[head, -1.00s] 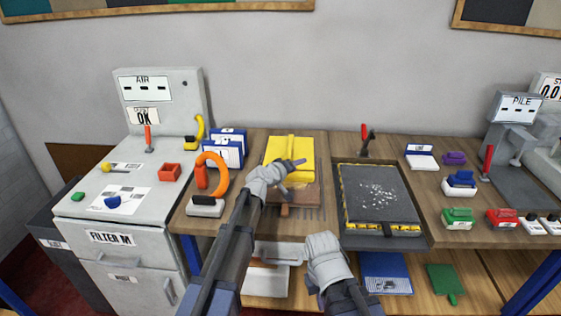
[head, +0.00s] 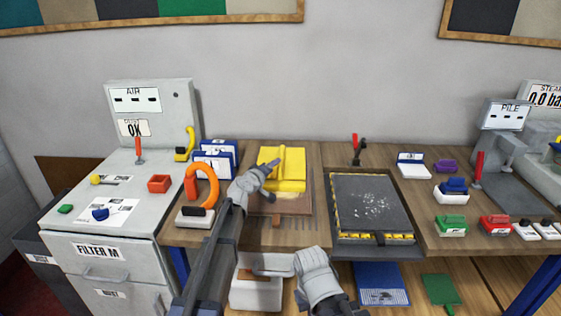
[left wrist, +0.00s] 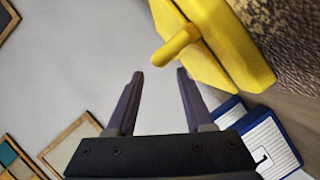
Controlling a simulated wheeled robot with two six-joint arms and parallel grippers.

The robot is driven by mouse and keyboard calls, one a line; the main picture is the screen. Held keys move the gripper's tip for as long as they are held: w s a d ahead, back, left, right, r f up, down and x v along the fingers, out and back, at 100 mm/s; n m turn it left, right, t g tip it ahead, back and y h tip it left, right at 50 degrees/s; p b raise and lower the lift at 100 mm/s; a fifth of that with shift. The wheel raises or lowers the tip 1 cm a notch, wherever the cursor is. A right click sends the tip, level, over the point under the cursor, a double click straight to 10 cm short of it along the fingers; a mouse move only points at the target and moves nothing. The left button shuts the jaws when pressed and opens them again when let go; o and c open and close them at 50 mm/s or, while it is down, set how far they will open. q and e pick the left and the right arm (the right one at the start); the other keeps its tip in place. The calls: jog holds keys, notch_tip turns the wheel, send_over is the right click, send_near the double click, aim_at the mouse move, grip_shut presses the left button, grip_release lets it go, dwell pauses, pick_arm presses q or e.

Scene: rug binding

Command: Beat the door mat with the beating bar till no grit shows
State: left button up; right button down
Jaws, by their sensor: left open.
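The dark grey door mat (head: 352,222) lies in a shallow tray with yellow-and-black edging on the bench. Pale grit is scattered over its middle. A yellow piece with a raised rod (head: 291,157) lies left of the mat on a brown board; it may be the beating bar. It also shows at the upper right of the left wrist view (left wrist: 237,50). My left gripper (head: 272,167) is open and empty beside the yellow piece, with the rod near but not between its fingers (left wrist: 160,74). My right gripper (head: 318,278) is low at the bench front; its fingers are hidden.
An orange hooped tool (head: 192,187) and blue-white boxes (head: 218,158) stand left of the yellow piece. A red-handled lever (head: 355,147) stands behind the mat. Green (head: 450,225) and red (head: 495,224) blocks lie to the right. A blue mat (head: 380,285) lies below.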

pick_arm(q)
jog(key=shift+w+a+f, duration=0.1)
jog(key=shift+w, duration=0.2)
jog(key=b+x, duration=0.1)
jog(key=x, duration=0.6)
jog(key=shift+w+b, duration=0.35)
jog(key=shift+c, duration=0.2)
grip_shut()
dwell(1.0)
